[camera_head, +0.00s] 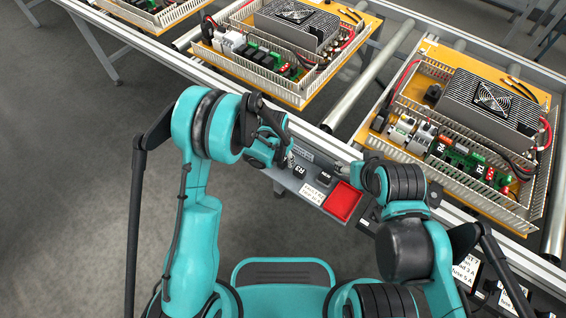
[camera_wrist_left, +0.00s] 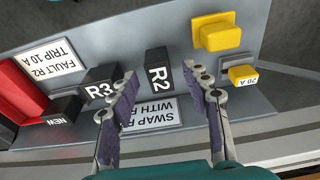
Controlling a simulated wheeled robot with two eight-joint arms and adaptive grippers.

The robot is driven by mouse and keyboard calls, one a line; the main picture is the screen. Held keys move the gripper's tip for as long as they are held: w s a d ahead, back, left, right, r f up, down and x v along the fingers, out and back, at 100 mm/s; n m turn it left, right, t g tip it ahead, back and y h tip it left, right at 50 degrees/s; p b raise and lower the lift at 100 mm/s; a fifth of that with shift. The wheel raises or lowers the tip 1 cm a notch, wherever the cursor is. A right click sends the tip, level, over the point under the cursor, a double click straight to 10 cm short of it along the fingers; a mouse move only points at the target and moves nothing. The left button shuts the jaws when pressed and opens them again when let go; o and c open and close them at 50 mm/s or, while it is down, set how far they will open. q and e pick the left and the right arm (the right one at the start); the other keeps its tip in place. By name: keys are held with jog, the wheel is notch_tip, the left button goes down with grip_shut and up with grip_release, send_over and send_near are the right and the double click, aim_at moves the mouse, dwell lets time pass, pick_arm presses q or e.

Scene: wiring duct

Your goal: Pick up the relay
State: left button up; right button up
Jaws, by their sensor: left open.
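Black relay blocks stand on a grey ledge. In the left wrist view, the one marked R2 (camera_wrist_left: 158,72) shows between the fingertips of my left gripper (camera_wrist_left: 160,80), which is open and empty. I cannot tell how far the fingertips are above it. The block marked R3 (camera_wrist_left: 98,88) is just left of the left finger and also shows in the head view (camera_head: 299,172). A black block (camera_wrist_left: 62,113) by a NEW label is farther left and also shows in the head view (camera_head: 325,177). My right gripper (camera_head: 344,168) is near the ledge; its fingers are too small to read.
A red tray (camera_head: 343,201) lies beside the blocks. Yellow parts (camera_wrist_left: 217,31), one marked 20 A (camera_wrist_left: 243,75), stand right of R2. White labels (camera_wrist_left: 51,63) read FAULT R2 TRIP 10 A and SWAP. Behind, orange panels (camera_head: 433,41) with wiring ducts rest on rollers.

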pick_arm(q)
grip_shut()
jog(key=shift+r, duration=0.1)
